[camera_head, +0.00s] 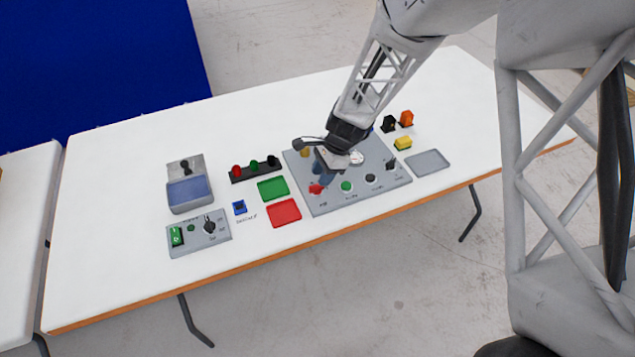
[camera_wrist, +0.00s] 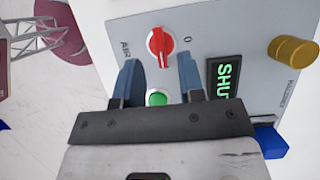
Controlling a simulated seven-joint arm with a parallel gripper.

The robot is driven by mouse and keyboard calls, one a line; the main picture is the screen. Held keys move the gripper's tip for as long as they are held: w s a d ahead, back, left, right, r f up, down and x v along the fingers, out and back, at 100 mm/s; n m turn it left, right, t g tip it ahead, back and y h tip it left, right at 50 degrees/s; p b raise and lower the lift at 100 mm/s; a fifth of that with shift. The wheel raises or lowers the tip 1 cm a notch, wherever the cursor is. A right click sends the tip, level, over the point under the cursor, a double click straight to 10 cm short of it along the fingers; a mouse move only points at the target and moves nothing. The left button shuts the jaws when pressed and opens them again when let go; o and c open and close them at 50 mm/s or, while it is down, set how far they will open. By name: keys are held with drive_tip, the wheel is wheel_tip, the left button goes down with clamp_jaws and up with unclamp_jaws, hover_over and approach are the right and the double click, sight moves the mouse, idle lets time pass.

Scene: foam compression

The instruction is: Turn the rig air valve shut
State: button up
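The air valve is a red round knob (camera_wrist: 160,46) with a raised grip bar, beside the printed word AIR on the grey panel. In the wrist view its bar runs roughly up and down the picture, and a 0 is printed to its right. In the head view the red knob (camera_head: 316,189) sits at the panel's front left. My gripper (camera_wrist: 159,57) is open, its two blue fingers apart on either side of the knob's near edge; I cannot tell whether they touch it. A dark display (camera_wrist: 223,78) shows green letters reading SHU, with the rest hidden. My gripper (camera_head: 325,170) hangs over the panel.
A green button (camera_wrist: 158,98) lies between the fingers, and a yellow-brown knob (camera_wrist: 293,50) stands at right. The grey panel (camera_head: 333,205) carries several other controls. Red (camera_head: 284,212) and green (camera_head: 272,188) trays lie left of it; a grey tray (camera_head: 428,162) lies right.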

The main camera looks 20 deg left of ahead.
sight(316, 188)
drive_tip(key=shift+x, duration=1.85)
drive_tip(key=shift+c, duration=0.4)
clamp_jaws()
